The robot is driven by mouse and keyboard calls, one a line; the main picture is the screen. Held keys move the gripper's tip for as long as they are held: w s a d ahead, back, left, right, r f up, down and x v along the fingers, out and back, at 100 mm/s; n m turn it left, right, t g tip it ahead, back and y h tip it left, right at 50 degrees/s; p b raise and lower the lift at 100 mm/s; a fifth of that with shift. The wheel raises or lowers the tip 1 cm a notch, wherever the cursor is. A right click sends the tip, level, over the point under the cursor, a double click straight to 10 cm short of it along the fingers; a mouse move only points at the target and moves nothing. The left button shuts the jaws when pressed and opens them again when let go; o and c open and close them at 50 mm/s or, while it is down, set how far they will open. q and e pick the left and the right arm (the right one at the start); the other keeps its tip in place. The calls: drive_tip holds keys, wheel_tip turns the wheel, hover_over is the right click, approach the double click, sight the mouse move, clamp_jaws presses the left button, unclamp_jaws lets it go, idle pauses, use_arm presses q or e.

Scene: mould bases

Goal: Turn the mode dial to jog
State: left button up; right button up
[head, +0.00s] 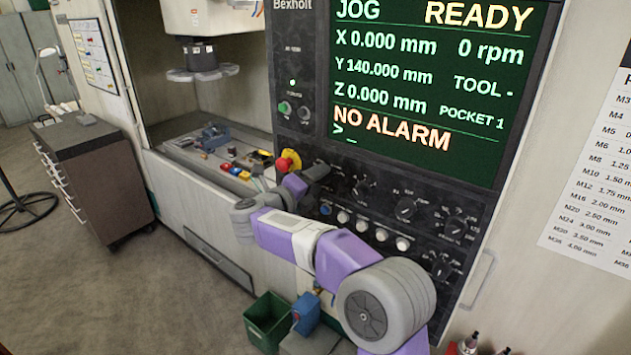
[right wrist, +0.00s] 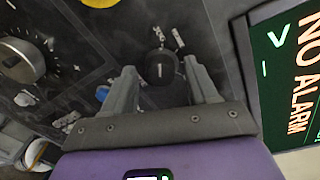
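A small black dial (right wrist: 160,68) with a white pointer line sits on the dark control panel (right wrist: 85,28), with small white marks around it; I take it for the mode dial. My right gripper (right wrist: 161,78) is open, its two grey fingers on either side of this dial with a visible gap to each. In the head view my right gripper (head: 316,170) is at the panel, right of the red stop button (head: 288,160), and hides the dial. The screen (head: 430,85) reads JOG, READY and NO ALARM. My left gripper is not in view.
A larger dial (right wrist: 20,62) is left of the gripper in the wrist view. Other dials (head: 406,208) and a row of white buttons (head: 362,226) lie to the right and below. A green bin (head: 268,320) stands below.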

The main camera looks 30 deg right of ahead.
drive_tip(key=b+v, duration=0.2)
drive_tip(key=v, duration=0.5)
drive_tip(key=shift+a, duration=0.25)
drive_tip(key=shift+s, duration=0.1)
